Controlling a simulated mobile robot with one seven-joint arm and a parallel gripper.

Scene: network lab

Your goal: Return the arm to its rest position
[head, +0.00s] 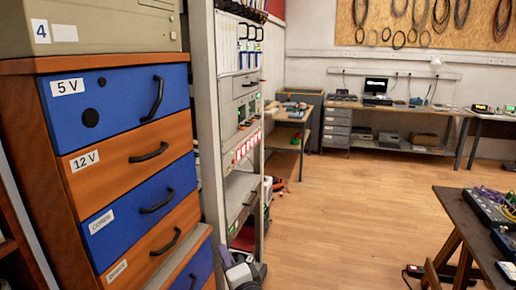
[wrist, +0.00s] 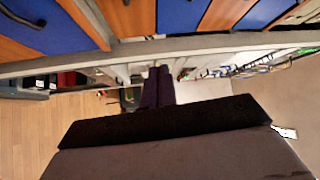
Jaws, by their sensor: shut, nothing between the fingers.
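My gripper (wrist: 157,70) shows in the wrist view as two dark fingers side by side, shut with nothing between them. It points toward a metal rack and the drawer cabinet, whose blue and orange drawers appear tilted at the top of that view. How far the fingertips are from the rack is hard to tell. In the head view I cannot make out my gripper for sure.
The drawer cabinet (head: 76,210) with labelled drawers stands close on the left. The metal equipment rack (head: 207,120) stands beside it. A dark table (head: 463,215) with devices is at the right. A workbench (head: 400,110) lines the back wall. The wooden floor between is mostly clear.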

